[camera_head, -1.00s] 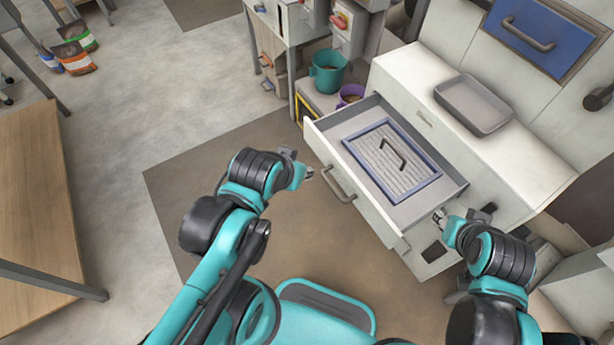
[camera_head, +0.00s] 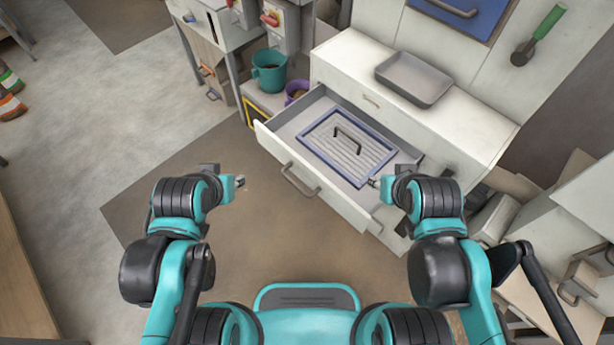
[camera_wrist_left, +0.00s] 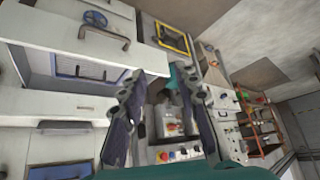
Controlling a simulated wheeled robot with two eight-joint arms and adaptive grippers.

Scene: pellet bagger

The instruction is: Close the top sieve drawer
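The sieve drawer (camera_head: 268,138) stands pulled out of the white cabinet (camera_head: 440,125). A blue-framed sieve (camera_head: 348,148) with a black handle lies inside it. The drawer's front has a grey bar handle (camera_head: 299,180). My left gripper (camera_head: 240,182) is left of the drawer front, apart from it; in the left wrist view its two fingers (camera_wrist_left: 155,105) are spread with nothing between them. The drawer also shows in the left wrist view (camera_wrist_left: 85,40). My right gripper (camera_head: 376,182) is by the drawer's near right corner; its fingertips are too small to read, and I cannot tell whether it touches.
A grey tray (camera_head: 413,80) sits on the cabinet top. A teal bucket (camera_head: 269,72) and a purple bucket (camera_head: 296,92) stand beyond the drawer's left end. A green-handled tool (camera_head: 537,35) hangs on the panel. The floor before the drawer is clear.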

